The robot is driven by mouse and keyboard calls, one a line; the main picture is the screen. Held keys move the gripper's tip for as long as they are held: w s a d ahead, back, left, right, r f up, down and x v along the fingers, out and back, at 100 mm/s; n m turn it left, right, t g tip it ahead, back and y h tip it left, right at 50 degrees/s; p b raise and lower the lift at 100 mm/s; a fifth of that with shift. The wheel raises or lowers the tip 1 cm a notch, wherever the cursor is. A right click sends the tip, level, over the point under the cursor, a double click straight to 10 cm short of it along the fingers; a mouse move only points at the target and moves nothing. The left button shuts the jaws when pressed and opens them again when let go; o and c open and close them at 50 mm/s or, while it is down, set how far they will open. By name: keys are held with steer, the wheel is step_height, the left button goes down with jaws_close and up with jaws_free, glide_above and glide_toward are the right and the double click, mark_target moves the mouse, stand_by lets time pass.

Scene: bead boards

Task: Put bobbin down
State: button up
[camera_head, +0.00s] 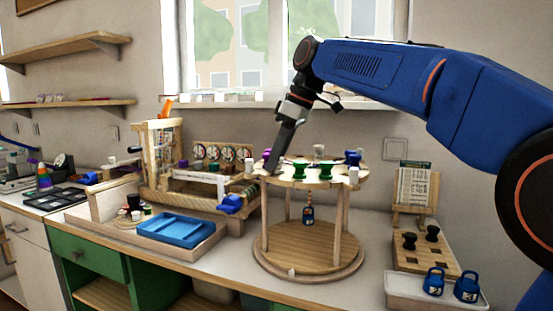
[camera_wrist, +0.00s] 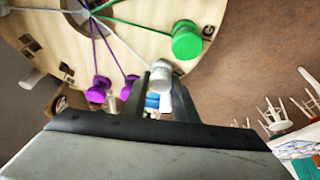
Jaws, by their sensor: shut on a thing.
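A round wooden braiding stand (camera_head: 345,177) has a notched top disc with bobbins around its rim. My gripper (camera_head: 272,168) reaches down to the left edge of this disc. In the wrist view, my gripper (camera_wrist: 160,98) has its fingers close around a pale white bobbin (camera_wrist: 160,74), at the disc's rim. Whether this bobbin touches the disc is unclear. Purple bobbins (camera_wrist: 98,90) hang to the left on purple threads, and a green bobbin (camera_wrist: 186,42) sits to the right. Green bobbins (camera_head: 300,170) also show on the disc in the head view. The fingers partly hide the held bobbin.
A wooden loom (camera_head: 160,165) and a blue tray (camera_head: 175,230) stand to the left. A white tray (camera_head: 400,290) with blue weights and a peg board (camera_head: 425,255) stand to the right.

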steer(key=o, duration=1)
steer(key=shift+f, duration=0.1)
steer(key=shift+o, duration=0.2)
steer(key=v, duration=1.2)
steer(key=shift+s+d, duration=0.1)
